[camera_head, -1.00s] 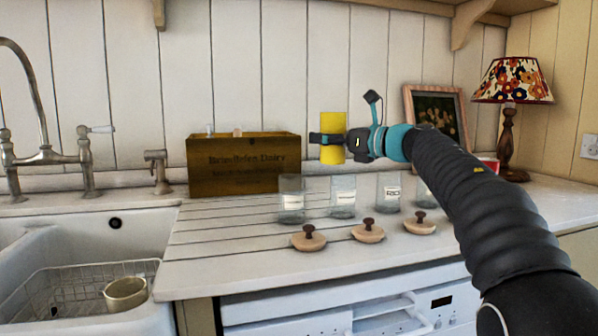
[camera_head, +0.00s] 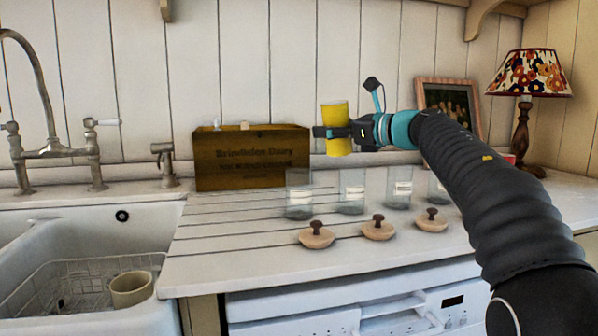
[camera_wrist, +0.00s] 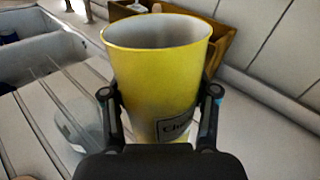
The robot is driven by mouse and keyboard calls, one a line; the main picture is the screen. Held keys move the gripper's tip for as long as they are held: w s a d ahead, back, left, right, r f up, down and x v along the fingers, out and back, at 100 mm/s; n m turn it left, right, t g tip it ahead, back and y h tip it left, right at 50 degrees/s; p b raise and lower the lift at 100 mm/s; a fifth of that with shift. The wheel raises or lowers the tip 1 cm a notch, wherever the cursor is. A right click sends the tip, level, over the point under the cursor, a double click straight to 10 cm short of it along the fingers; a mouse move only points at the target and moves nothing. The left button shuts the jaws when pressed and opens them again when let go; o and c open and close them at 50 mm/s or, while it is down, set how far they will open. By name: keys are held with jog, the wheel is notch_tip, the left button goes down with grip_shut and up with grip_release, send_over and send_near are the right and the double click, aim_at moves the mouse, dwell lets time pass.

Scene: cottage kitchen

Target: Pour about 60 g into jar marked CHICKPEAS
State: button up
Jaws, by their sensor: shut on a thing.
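My gripper (camera_head: 338,132) is shut on a yellow cup (camera_head: 337,113), which it holds in the air above the jars, nearly upright with a slight tilt. In the wrist view the yellow cup (camera_wrist: 150,75) sits between both fingers; its label begins "Ch" and the rest is hidden. Its upper inner wall is pale and no contents show. Several clear glass jars with white labels stand in a row on the counter: a left jar (camera_head: 299,200), a second jar (camera_head: 351,197), a third jar (camera_head: 398,192) and one (camera_head: 436,188) partly behind my arm. Their labels are too small to read.
Wooden lids with dark knobs, a left one (camera_head: 316,238), a middle one (camera_head: 378,231) and a right one (camera_head: 431,223), lie before the jars. A wooden crate (camera_head: 250,165) stands behind left. A sink (camera_head: 75,240) is left; a lamp (camera_head: 527,85) and picture frame (camera_head: 447,95) are right.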

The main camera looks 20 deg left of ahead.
jog(key=shift+s+a+r+n+h, duration=0.1)
jog(key=shift+s+a+n+h, duration=0.2)
jog(key=shift+n, duration=0.5)
jog(key=shift+s+a+n+h, duration=0.2)
jog(key=shift+s+n, duration=0.2)
jog(key=shift+n, duration=0.4)
jog(key=f+n+h+b, duration=0.1)
jog(key=n+b, duration=0.1)
jog(key=n, duration=0.1)
jog(key=s+f+n+t+h+b, duration=0.1)
jog(key=n, duration=0.2)
jog(key=a+f+n+t+b, duration=0.1)
jog(key=f+n+b, duration=0.1)
jog(key=shift+s+n+h+b, duration=0.3)
jog(key=shift+n+h+b, duration=0.05)
jog(key=shift+n+h, duration=0.05)
jog(key=shift+f+n+t+b, duration=0.15)
jog(key=shift+n+t+b, duration=0.15)
jog(key=shift+n, duration=0.1)
jog(key=shift+s+a+r+n+t+h, duration=0.25)
jog(key=shift+r+n, duration=0.2)
jog(key=shift+n, duration=0.25)
jog(key=shift+s+a+r+n+t+h, duration=0.1)
jog(key=shift+s+r+n+t+h, duration=0.25)
jog(key=shift+n, duration=0.35)
dwell(3.4)
